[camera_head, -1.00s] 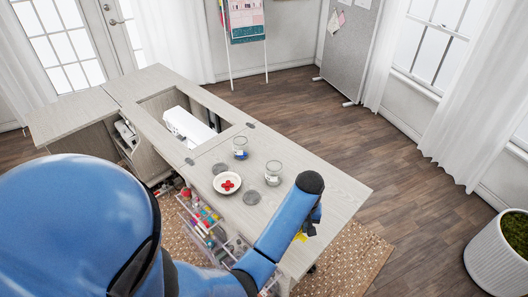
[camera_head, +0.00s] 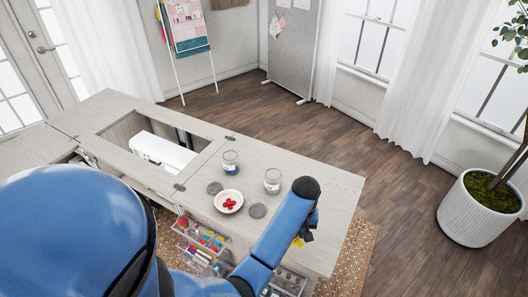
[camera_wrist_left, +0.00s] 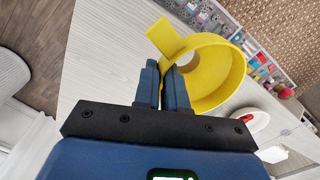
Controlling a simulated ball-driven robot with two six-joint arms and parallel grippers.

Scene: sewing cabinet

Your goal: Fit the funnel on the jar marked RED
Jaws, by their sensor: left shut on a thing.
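My left gripper (camera_head: 307,229) is shut on the yellow funnel (camera_wrist_left: 215,72), with its fingers on the funnel's edge in the left wrist view. In the head view only a small yellow bit of the funnel (camera_head: 298,242) shows below the gripper, beside the table's front edge; my arm hides the rest. Two clear jars stand open on the table: a rear one with blue at its base (camera_head: 230,162) and a nearer one (camera_head: 272,181), just left of my gripper. I cannot read any RED marking. My right gripper is out of view.
A white bowl with red pieces (camera_head: 238,208) sits between two grey discs (camera_head: 214,187) (camera_head: 257,210) on the pale tabletop (camera_head: 325,185). A white machine (camera_head: 160,150) sits in the cabinet opening. Clear drawers with sewing supplies (camera_head: 203,235) are below the front edge.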

